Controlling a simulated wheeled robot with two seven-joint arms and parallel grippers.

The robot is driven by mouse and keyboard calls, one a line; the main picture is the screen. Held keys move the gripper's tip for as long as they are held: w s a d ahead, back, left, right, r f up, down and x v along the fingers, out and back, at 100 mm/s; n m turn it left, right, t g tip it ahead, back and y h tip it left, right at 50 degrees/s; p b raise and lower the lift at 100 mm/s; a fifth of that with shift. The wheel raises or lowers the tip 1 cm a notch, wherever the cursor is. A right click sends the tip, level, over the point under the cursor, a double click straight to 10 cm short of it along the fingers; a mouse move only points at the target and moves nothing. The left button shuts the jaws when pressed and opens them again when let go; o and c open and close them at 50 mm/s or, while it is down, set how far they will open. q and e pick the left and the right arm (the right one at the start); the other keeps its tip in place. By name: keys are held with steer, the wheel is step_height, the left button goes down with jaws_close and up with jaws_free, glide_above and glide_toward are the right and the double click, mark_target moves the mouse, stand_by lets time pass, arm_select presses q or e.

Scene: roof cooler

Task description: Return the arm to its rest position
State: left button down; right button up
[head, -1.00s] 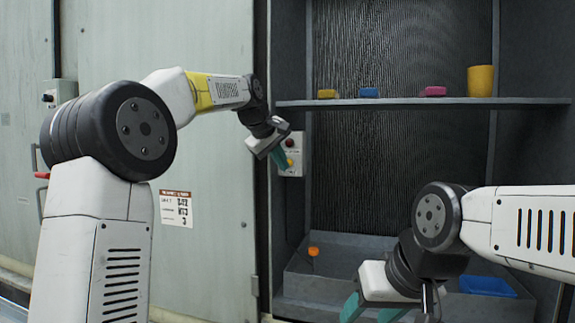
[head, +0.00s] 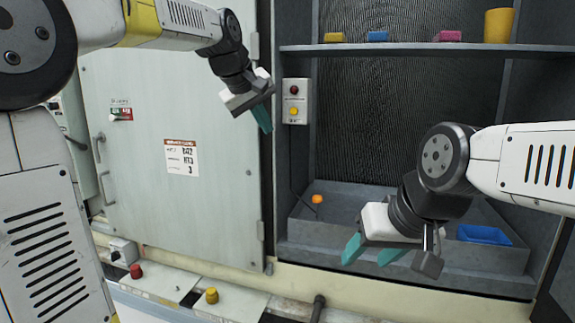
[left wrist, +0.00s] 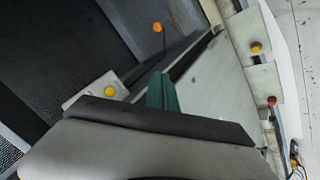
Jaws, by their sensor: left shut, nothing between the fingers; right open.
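My left gripper (head: 262,118) is shut and empty. In the head view it hangs in front of the cabinet's left edge, just left of the small control box (head: 295,101) with its red and yellow buttons. In the left wrist view its teal fingertips (left wrist: 161,92) are together, with nothing between them. My right gripper (head: 369,254) is open and empty, with its teal fingers apart. It hangs at the lower right, in front of the grey trough (head: 420,262).
The shelf (head: 400,47) holds yellow, blue and pink blocks and a yellow cup (head: 498,25). A blue tray (head: 484,235) and an orange knob (head: 317,199) are in the trough. A pale door (head: 220,190) stands at left. Red and yellow knobs (head: 211,295) sit on the low ledge.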

arm_select(q)
steer(key=s+a+f+m, duration=0.2)
steer(key=s+a+f, duration=0.2)
steer(key=s+f, duration=0.5)
steer(key=s+a+f+m+g+y, duration=0.1)
steer(key=s+a+f+m, duration=0.2)
steer(key=s+f, duration=0.6)
steer(key=s+a, duration=0.2)
steer(key=s, duration=0.6)
steer(key=shift+s+f, duration=0.3)
steer(key=shift+f, duration=0.05)
